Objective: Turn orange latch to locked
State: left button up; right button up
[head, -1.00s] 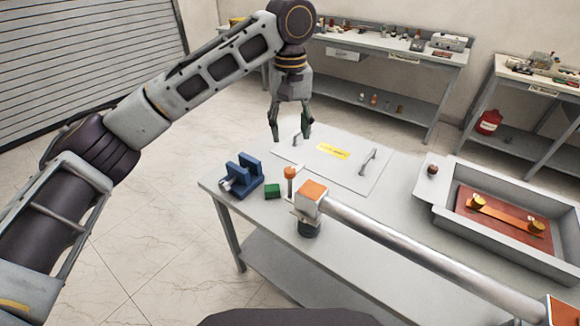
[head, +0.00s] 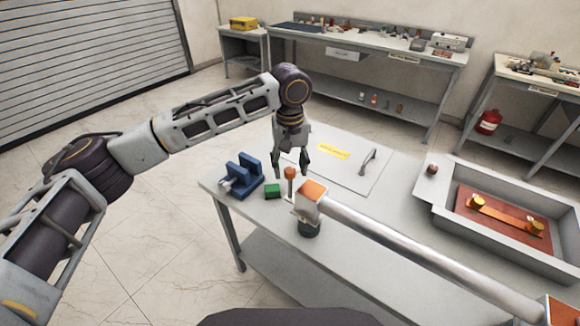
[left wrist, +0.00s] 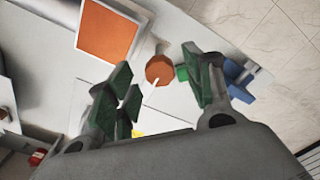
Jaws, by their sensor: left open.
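In the left wrist view the knob (left wrist: 159,69) shows between the spread green-grey fingers (left wrist: 158,80); contact cannot be told. My right gripper is out of view.
A green block (head: 272,191) and a blue vise-like fixture (head: 242,174) stand left of the knob. The silver tube (head: 420,252) runs to the lower right. A panel with a yellow label (head: 333,152) lies behind. A grey tray (head: 439,208) stands at right.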

pick_arm(q)
jog(key=shift+f, duration=0.45)
jog(key=shift+c, duration=0.4)
jog(key=c, duration=1)
jog(key=shift+o, duration=0.2)
